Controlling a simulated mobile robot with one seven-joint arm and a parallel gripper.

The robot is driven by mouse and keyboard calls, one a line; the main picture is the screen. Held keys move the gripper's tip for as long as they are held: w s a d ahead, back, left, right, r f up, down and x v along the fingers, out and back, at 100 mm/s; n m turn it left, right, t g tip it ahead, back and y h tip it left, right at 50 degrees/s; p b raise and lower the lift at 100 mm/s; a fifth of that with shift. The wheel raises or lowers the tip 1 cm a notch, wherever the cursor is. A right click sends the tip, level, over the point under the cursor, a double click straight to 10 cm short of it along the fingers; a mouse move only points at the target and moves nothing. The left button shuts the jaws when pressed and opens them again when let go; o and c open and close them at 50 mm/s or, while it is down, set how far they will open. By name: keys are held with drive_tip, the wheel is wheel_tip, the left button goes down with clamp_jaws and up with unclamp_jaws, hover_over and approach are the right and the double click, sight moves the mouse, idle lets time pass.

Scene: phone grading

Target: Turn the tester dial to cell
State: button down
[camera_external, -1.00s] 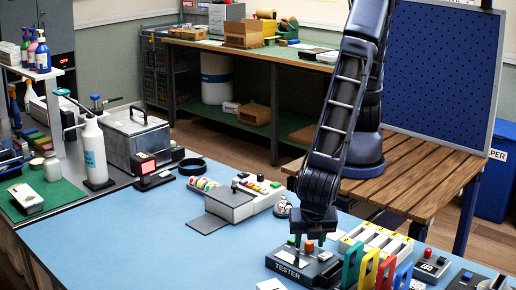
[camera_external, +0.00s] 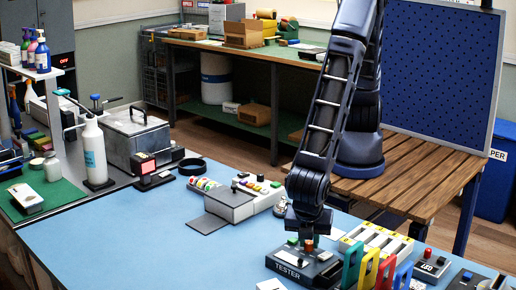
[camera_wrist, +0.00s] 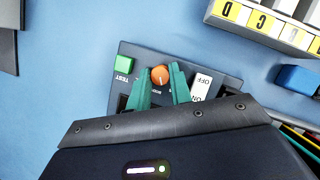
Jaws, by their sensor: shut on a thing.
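The tester (camera_external: 300,264) is a dark box with a TESTER label, on the blue table at the front. It also shows in the wrist view (camera_wrist: 200,62), with a green TEST button (camera_wrist: 123,64), an orange dial (camera_wrist: 160,76) and a white OFF/ON switch (camera_wrist: 201,86). My gripper (camera_wrist: 160,80) is over the tester, its two green fingers on either side of the orange dial, shut on it. In the outside view, my gripper (camera_external: 308,238) comes down onto the tester from above. The dial's marks are too small to read, so its setting cannot be told.
Blue, yellow, red and teal upright handles (camera_external: 371,268) stand close to the right of the tester. A lettered tray (camera_external: 376,240) lies behind them, and an LED box (camera_external: 432,265) is farther right. The blue table top (camera_external: 150,235) is clear to the left.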

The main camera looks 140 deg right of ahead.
drive_tip(key=m, duration=0.2)
drive_tip(key=m+y, duration=0.1)
drive_tip(key=m, duration=0.1)
drive_tip(key=m+y, duration=0.1)
drive_tip(key=m, duration=0.1)
drive_tip(key=shift+w+d+g, duration=0.1)
drive_tip(key=shift+d+g, duration=0.15)
drive_tip(key=shift+g, duration=0.15)
drive_tip(key=m+y, duration=0.1)
drive_tip(key=m, duration=0.2)
drive_tip(key=m+y, duration=0.2)
drive_tip(key=m, duration=0.2)
drive_tip(key=shift+d+t, duration=0.1)
drive_tip(key=shift+t, duration=0.3)
drive_tip(key=c, duration=1.3)
unclamp_jaws()
drive_tip(key=v, duration=1)
drive_tip(key=shift+r, duration=0.4)
